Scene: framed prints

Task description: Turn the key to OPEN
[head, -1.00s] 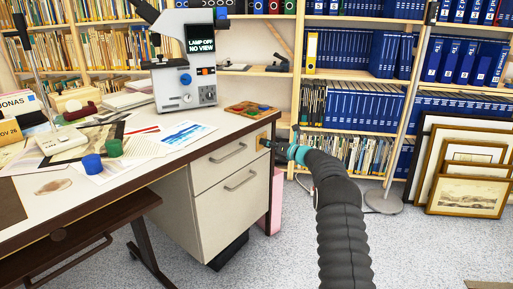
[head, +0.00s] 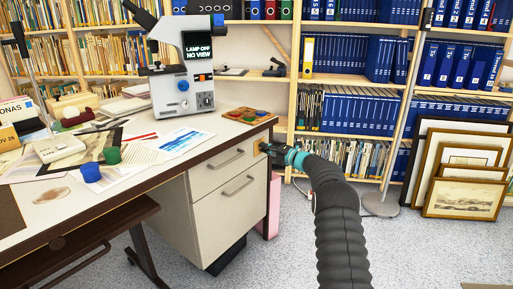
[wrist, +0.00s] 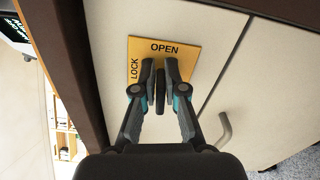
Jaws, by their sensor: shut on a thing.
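An orange plate (wrist: 185,51) with the words OPEN and LOCK is on the pale front of the desk's drawer cabinet (head: 225,205). In the wrist view OPEN is at the top of the plate and LOCK runs up its left side. My gripper (wrist: 160,88) is in front of the plate and shut on a thin dark key (wrist: 160,91). The key's flat head stands nearly upright in the wrist view, its upper end towards OPEN. The fingers hide the keyhole and the plate's lower part. In the head view my gripper (head: 264,148) is at the cabinet's upper right corner.
The brown desk edge (wrist: 62,65) runs close beside the plate. Drawer handles (head: 238,186) stick out from the cabinet front. A microscope (head: 182,85) stands on the desk. Framed prints (head: 465,195) lean against shelves at right. Grey floor is clear in front of the cabinet.

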